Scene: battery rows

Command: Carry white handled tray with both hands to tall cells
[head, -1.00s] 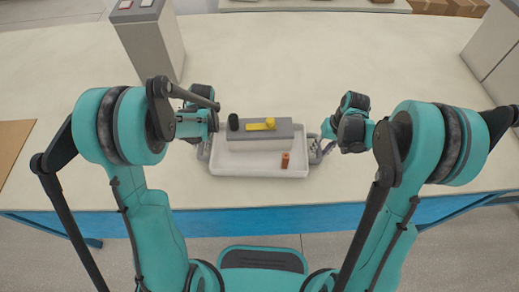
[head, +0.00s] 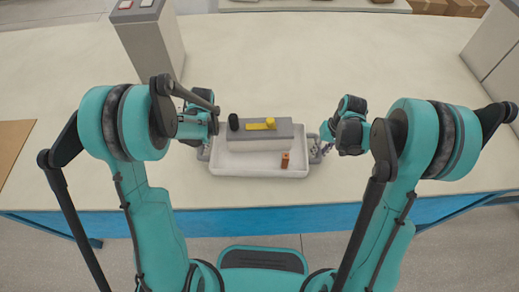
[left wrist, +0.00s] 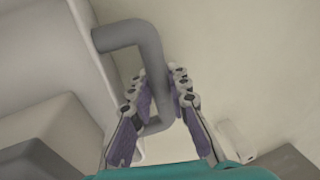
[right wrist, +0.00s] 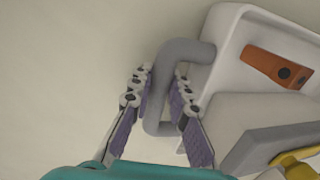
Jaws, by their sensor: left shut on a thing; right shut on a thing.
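The white handled tray (head: 250,171) sits on or just above the cream table in the middle of the head view; I cannot tell which. It bears a grey block (head: 262,143) with a black round piece (head: 234,122) and a yellow piece (head: 262,125), and an orange cell (head: 285,160). My left gripper (left wrist: 160,88) is shut on the tray's left grey handle (left wrist: 133,34). My right gripper (right wrist: 166,92) is shut on the right grey handle (right wrist: 184,48). In the head view the fingertips are mostly hidden by my wrists.
A grey pillar with red and white buttons (head: 151,45) stands at the back left. A grey box (head: 496,55) stands at the right edge. A brown mat (head: 12,150) lies at the far left. The table (head: 330,60) behind the tray is clear.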

